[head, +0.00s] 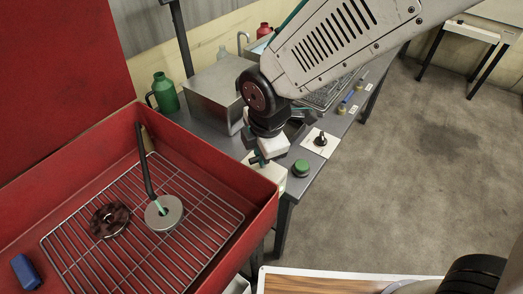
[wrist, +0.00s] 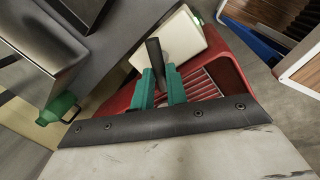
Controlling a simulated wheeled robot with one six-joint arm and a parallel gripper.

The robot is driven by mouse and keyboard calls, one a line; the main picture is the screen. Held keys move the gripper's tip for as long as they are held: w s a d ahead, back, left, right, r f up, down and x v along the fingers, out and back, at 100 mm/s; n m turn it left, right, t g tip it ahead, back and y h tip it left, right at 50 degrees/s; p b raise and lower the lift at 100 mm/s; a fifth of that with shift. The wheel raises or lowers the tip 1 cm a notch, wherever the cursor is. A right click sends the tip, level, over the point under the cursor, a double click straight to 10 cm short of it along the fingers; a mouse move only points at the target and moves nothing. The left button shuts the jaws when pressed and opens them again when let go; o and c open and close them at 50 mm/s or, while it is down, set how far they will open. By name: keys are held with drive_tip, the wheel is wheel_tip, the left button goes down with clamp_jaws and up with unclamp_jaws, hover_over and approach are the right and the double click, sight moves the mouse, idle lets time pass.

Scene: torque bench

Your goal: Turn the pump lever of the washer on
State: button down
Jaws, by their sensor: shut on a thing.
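The red washer (head: 262,215) stands at left in the head view, with a wire rack inside. A cream box (head: 279,178) sits at its right end, partly hidden by my gripper (head: 258,160). In the wrist view, the dark pump lever (wrist: 154,50) stands out over the cream box (wrist: 188,42). The green fingers of my gripper (wrist: 160,82) are shut on the lever, one on each side. The lever is hidden in the head view.
A dark ring (head: 109,219) and a grey metal disc (head: 163,212) lie on the rack (head: 205,235). A green knob (head: 301,168), a black switch (head: 320,140) and a metal box (head: 213,93) are close to my gripper. Open floor lies to the right.

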drive_tip(key=c, duration=1.4)
unclamp_jaws()
drive_tip(key=shift+r, duration=0.1)
wheel_tip(320, 180, up, 8)
drive_tip(key=s, duration=0.1)
drive_tip(key=shift+s+d+f, duration=0.15)
drive_tip(key=shift+d+f, duration=0.1)
drive_tip(key=shift+d, duration=0.15)
drive_tip(key=s+d+r+m, duration=0.2)
drive_tip(key=s+d+m, duration=0.2)
drive_tip(key=d+m, duration=0.4)
drive_tip(key=s+d+r+m, duration=0.3)
drive_tip(key=d+m, duration=0.5)
drive_tip(key=d, duration=0.4)
drive_tip(key=s+d+r+m+h, duration=0.1)
drive_tip(key=s+d+r+m, duration=0.2)
drive_tip(key=s+d+m, duration=0.2)
drive_tip(key=d+m, duration=0.3)
drive_tip(key=d, duration=0.1)
drive_tip(key=shift+d+g, duration=0.3)
drive_tip(key=shift+d, duration=0.1)
